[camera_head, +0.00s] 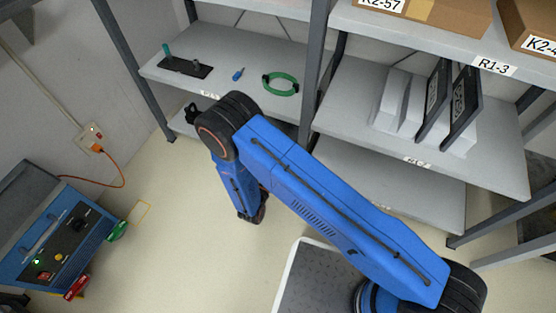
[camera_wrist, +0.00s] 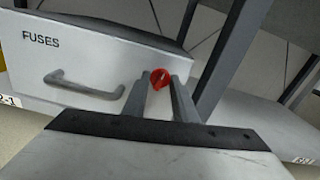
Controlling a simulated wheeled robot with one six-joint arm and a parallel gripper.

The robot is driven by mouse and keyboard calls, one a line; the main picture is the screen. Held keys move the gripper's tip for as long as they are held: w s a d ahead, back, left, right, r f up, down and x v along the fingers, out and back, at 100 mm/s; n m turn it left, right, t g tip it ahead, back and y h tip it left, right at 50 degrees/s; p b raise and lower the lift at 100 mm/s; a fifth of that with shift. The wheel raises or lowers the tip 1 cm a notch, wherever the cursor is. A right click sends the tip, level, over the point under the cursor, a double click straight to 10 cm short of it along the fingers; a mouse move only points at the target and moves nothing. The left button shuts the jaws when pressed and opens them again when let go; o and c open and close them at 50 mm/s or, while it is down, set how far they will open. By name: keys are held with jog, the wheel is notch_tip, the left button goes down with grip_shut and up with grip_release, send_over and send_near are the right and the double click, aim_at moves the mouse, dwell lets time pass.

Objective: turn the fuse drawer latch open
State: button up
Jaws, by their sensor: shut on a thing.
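In the wrist view, the white fuse drawer (camera_wrist: 85,58) bears the label "FUSES" and a grey bar handle (camera_wrist: 82,88). The red latch (camera_wrist: 160,76) is a small round knob with a pale mark, on the right part of the drawer front. My gripper (camera_wrist: 159,84) has its two grey fingers on either side of the knob and is shut on it. The mark looks close to upright, slightly tilted. In the head view, my blue arm covers the middle, and I cannot make out the drawer, the latch or the fingertips there.
A blue powered box (camera_head: 62,240) with an orange cord stands at the left. Some floor between is clear.

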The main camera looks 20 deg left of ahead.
jog(key=shift+m, duration=7.2)
jog(key=o, duration=1)
jog(key=shift+o, duration=0.2)
jog(key=shift+s, duration=0.1)
jog(key=s+a, duration=0.1)
jog(key=s, duration=1.6)
jog(key=shift+a, duration=0.15)
jog(key=shift+s, duration=0.2)
